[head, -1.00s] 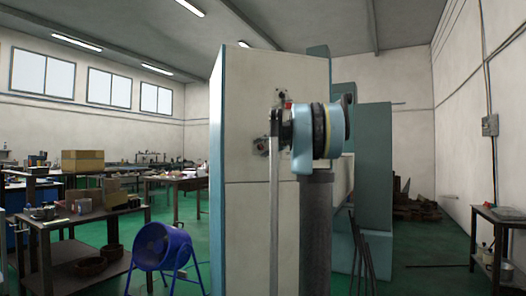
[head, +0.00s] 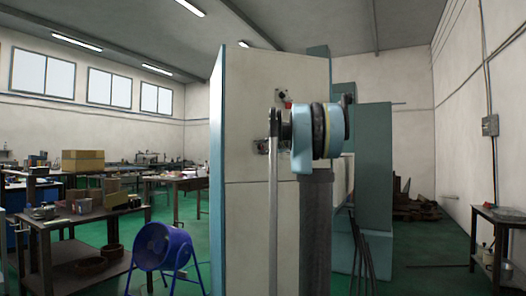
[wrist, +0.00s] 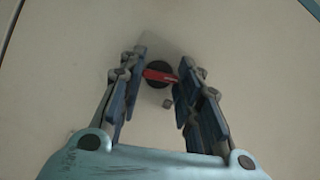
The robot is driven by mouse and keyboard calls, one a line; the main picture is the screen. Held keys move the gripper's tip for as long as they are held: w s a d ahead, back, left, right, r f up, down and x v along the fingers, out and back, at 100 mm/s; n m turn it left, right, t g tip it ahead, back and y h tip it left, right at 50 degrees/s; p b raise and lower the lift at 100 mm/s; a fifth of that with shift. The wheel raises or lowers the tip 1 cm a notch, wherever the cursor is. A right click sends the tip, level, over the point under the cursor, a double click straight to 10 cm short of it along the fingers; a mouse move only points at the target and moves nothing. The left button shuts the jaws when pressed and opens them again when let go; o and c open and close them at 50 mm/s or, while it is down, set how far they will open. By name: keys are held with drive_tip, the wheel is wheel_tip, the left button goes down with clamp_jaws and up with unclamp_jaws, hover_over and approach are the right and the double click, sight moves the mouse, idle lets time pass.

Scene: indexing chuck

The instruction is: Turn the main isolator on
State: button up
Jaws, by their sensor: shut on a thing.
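The main isolator has a red handle (wrist: 160,76) on a round black base (wrist: 157,66), set on a pale cabinet panel. In the wrist view the handle lies nearly level, tilted slightly down to the right. My gripper (wrist: 160,73) has one finger on each side of the handle and is shut on it, near its two ends. In the head view a small part of the red handle (head: 287,104) shows above my arm. My arm hides most of the gripper there.
The isolator is on a tall cream cabinet (head: 245,215) with blue edges. A blue drum fan (head: 160,246) stands on the green floor to the left, beside a dark workbench (head: 75,225). Another small table (head: 500,215) stands at the right wall.

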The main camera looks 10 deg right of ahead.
drive_tip(key=m, duration=0.1)
drive_tip(key=m+t, duration=0.1)
drive_tip(key=m, duration=0.1)
drive_tip(key=m+t+y, duration=0.1)
drive_tip(key=shift+f+m, duration=0.35)
drive_tip(key=shift+m, duration=0.05)
drive_tip(key=shift+s+m+t, duration=0.1)
drive_tip(key=shift+m+t, duration=0.6)
drive_tip(key=shift+m, duration=1.3)
drive_tip(key=o, duration=1)
drive_tip(key=shift+f, duration=0.1)
drive_tip(key=shift+o, duration=0.2)
drive_tip(key=shift+s+d, duration=0.25)
drive_tip(key=shift+s, duration=0.1)
drive_tip(key=v, duration=1)
drive_tip(key=shift+s+d+f, duration=0.2)
drive_tip(key=shift+s+f, duration=0.05)
drive_tip(key=shift+s, duration=0.1)
